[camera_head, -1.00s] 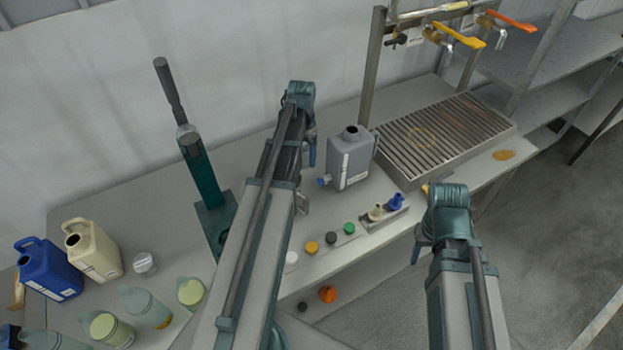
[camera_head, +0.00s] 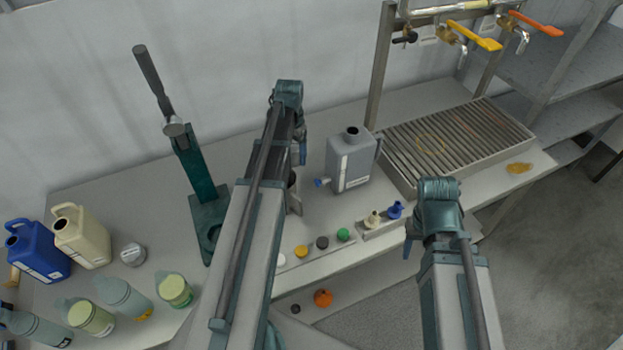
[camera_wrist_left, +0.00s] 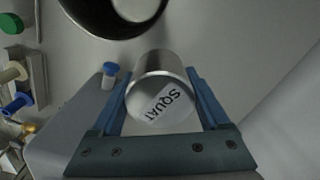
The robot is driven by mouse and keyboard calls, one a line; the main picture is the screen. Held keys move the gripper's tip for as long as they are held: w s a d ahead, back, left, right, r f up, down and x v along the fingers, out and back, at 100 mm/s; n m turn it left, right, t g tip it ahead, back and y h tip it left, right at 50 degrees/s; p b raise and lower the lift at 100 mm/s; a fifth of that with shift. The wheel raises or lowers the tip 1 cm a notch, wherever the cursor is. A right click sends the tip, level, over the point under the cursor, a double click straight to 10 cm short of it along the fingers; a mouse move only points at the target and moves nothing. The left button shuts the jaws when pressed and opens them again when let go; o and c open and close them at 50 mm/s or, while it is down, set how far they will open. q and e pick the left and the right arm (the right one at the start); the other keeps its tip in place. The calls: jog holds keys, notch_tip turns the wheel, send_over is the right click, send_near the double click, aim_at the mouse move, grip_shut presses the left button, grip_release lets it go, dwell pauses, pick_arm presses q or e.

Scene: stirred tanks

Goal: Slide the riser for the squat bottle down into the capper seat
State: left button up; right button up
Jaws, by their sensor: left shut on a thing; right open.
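My left gripper (camera_wrist_left: 163,95) is shut on the riser (camera_wrist_left: 162,85), a short metal cylinder labelled SQUAT. In the head view the left gripper (camera_head: 302,150) is mostly hidden behind my own arm, and I cannot make out the riser there. The capper (camera_head: 200,180) is a teal press with a long lever, standing to the left of my left arm. Its seat (camera_head: 209,236) is in the base plate, partly in shadow, and looks empty. The left gripper is well to the right of it. My right gripper (camera_head: 408,236) is open and empty near the table's front edge.
A grey jug (camera_head: 350,163) stands right of my left gripper. A dark ring-shaped thing (camera_wrist_left: 112,18) is beside the riser. Several caps (camera_head: 322,243) line the front edge. A slatted drain tray (camera_head: 450,140) is at right; jugs (camera_head: 82,237) and bottles (camera_head: 174,290) stand at left.

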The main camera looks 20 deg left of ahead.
pick_arm(q)
jog(key=shift+s+d+r+p, duration=0.1)
jog(key=shift+r+p, duration=0.25)
jog(key=shift+r, duration=0.3)
jog(key=shift+d+r+n+p, duration=0.25)
jog(key=shift+r+n+p, duration=0.25)
jog(key=shift+r+p, duration=0.05)
notch_tip(320, 180, up, 5)
jog(key=n+p, duration=0.2)
jog(key=p, duration=0.3)
send_over(304, 182)
jog(key=shift+s+f, duration=0.1)
jog(key=shift+f, duration=0.05)
jog(key=shift+n, duration=0.3)
notch_tip(304, 182, down, 7)
jog(key=b, duration=0.7)
jog(key=shift+d, duration=0.1)
notch_tip(304, 182, down, 10)
jog(key=b, duration=1)
jog(key=shift+f+b, duration=0.15)
jog(key=shift+b, duration=0.15)
